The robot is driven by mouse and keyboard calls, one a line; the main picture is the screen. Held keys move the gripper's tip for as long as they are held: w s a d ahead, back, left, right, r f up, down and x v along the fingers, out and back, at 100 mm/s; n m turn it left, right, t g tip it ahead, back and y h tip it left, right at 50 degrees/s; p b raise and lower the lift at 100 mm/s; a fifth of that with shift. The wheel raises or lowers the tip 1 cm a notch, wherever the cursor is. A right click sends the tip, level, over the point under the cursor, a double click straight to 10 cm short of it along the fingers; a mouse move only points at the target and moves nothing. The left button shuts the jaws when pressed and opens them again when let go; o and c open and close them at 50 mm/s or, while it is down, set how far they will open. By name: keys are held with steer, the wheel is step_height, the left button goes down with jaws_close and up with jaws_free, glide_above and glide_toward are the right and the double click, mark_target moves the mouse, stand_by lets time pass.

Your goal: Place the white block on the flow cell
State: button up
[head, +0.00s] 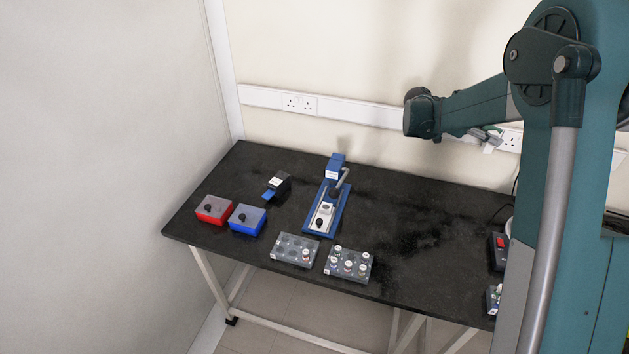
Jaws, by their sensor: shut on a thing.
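My gripper (485,136) is raised at the upper right, in front of the wall and well above the bench. It is shut on a small white block (489,148), which shows partly below the fingers. A blue stand (341,209) with an upright post is on the bench left of and below my gripper. On its base are a white piece and a black knob. I cannot tell for certain which of these is the flow cell.
A red box (210,219) and a blue box (249,228) with grey lids sit at the left of the black bench (430,240). The bench's right middle is clear.

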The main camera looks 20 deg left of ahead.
steer(key=s+a+n+t+y+p, duration=0.1)
steer(key=s+a+n+t+y, duration=0.2)
steer(key=a, duration=1.6)
steer(key=s+a+n+t+y, duration=0.15)
steer(key=a+n+t, duration=0.3)
steer(key=a, duration=1.45)
steer(key=s+a+n+t+y, duration=0.1)
steer(key=s+a+n+y, duration=0.3)
steer(key=a, duration=0.6)
steer(key=s+a+n+t+y, duration=0.1)
steer(key=s+a+y, duration=0.1)
steer(key=s+a, duration=0.65)
steer(key=s+a+n+t+y, duration=0.15)
steer(key=s+a, duration=0.25)
steer(key=a, duration=0.8)
steer(key=shift+n+g+y, duration=0.4)
steer(key=shift+g, duration=0.1)
step_height(320, 180, down, 5)
steer(key=shift+r+p, duration=0.1)
steer(key=shift+p, duration=0.35)
steer(key=shift+f+b, duration=0.65)
steer(key=shift+f, duration=2.5)
